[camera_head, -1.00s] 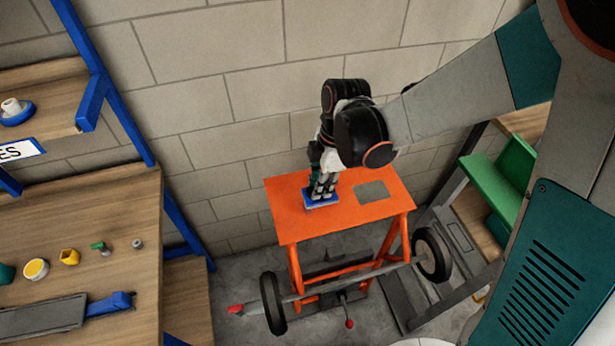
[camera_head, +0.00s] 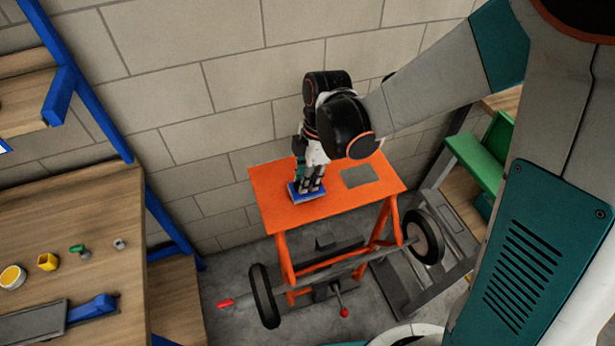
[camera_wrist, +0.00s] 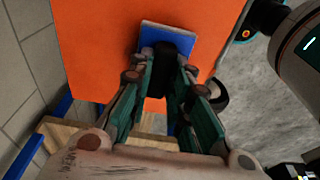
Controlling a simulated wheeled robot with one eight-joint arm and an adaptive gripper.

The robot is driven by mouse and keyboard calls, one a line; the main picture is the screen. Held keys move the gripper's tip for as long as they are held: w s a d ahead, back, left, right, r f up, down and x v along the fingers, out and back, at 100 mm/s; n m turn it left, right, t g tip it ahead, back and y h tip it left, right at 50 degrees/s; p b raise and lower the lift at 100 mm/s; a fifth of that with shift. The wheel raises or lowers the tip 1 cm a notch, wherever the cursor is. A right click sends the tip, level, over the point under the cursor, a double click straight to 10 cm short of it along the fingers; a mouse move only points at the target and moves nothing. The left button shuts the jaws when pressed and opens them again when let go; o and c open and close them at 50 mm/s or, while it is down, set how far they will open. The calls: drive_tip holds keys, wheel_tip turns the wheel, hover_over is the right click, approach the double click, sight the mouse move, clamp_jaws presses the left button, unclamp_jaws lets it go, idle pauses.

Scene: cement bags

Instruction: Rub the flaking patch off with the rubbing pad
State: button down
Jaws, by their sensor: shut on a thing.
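The rubbing pad (camera_head: 296,195) is a flat blue block on the orange top of a small wheeled stand (camera_head: 270,183), near its front left part. My gripper (camera_head: 311,184) points down and is shut on the pad. A grey rectangular patch (camera_head: 373,175) lies on the orange top, to the right of the pad and apart from it. It looks too small to show any flaking. In the wrist view, my gripper (camera_wrist: 170,65) holds the blue pad (camera_wrist: 160,34) against or just above the orange surface; contact cannot be told. The grey patch is not visible there.
A block wall (camera_head: 230,95) stands close behind the stand. A wooden bench (camera_head: 100,205) with small items is at the left. A green bin (camera_head: 488,165) on a shelf is at the right. Wheels (camera_head: 425,237) and a bar jut out below the orange top.

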drive_tip(key=shift+f+b, duration=0.45)
drive_tip(key=shift+f+b, duration=0.4)
drive_tip(key=shift+f, duration=0.05)
drive_tip(key=shift+d+r, duration=0.1)
drive_tip(key=shift+w+d+r, duration=0.1)
drive_tip(key=shift+w+d, duration=0.1)
drive_tip(key=shift+d, duration=0.45)
drive_tip(key=shift+a, duration=0.15)
drive_tip(key=shift+s+a, duration=0.2)
drive_tip(key=shift+a, duration=0.45)
drive_tip(key=shift+s+a, duration=0.2)
drive_tip(key=shift+a, duration=0.45)
drive_tip(key=shift+d, duration=0.15)
